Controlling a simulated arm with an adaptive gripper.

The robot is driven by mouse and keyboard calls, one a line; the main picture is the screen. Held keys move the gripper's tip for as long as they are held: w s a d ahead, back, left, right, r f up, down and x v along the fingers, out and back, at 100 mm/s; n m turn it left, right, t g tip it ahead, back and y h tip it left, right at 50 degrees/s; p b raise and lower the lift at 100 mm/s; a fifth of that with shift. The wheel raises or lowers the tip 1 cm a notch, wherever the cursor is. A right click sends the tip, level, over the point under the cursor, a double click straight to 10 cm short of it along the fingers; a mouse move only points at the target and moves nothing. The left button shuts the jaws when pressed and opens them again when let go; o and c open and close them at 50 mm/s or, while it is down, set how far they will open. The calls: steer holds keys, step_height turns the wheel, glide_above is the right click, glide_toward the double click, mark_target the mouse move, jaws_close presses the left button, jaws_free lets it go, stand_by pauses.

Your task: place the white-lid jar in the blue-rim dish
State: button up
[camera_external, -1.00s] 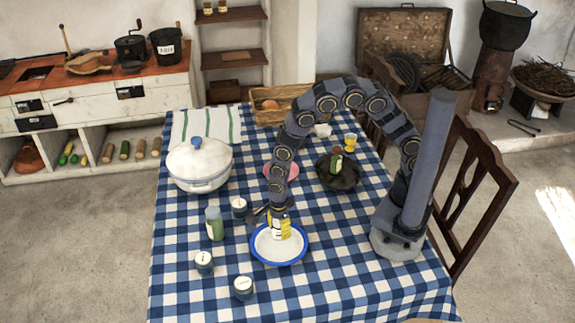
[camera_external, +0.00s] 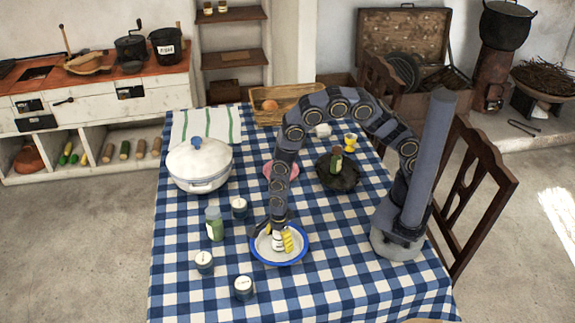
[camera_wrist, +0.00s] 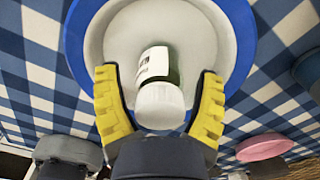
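The white-lid jar (camera_wrist: 160,80) has a pale label and dark green glass. It is inside the blue-rim dish (camera_wrist: 228,48), its lid towards my wrist camera; whether it stands or leans I cannot tell. In the external view the jar (camera_external: 277,242) shows small in the blue-rim dish (camera_external: 262,258), partly hidden by my fingers. My gripper (camera_wrist: 160,105) is open, its yellow finger pads on both sides of the jar with visible gaps. In the external view my gripper (camera_external: 281,238) points down into the dish.
A white pot (camera_external: 200,165), a pink dish (camera_external: 294,171) and a dark bowl (camera_external: 337,178) are farther back.

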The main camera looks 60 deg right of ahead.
step_height(320, 180, up, 12)
steer(key=shift+r, duration=0.15)
stand_by(0.5)
steer(key=shift+d, duration=0.1)
steer(key=s+d+r+n, duration=0.4)
steer(key=d+r+n, duration=0.55)
steer(key=d, duration=0.25)
steer(key=s+d+r+n+g, duration=0.1)
steer(key=s+d+r+n, duration=0.5)
steer(key=s+d+n, duration=0.4)
steer(key=s+n, duration=0.2)
steer(key=shift+s+r+g, duration=0.3)
steer(key=shift+r, duration=0.05)
steer(key=shift+a+f, duration=0.15)
stand_by(0.3)
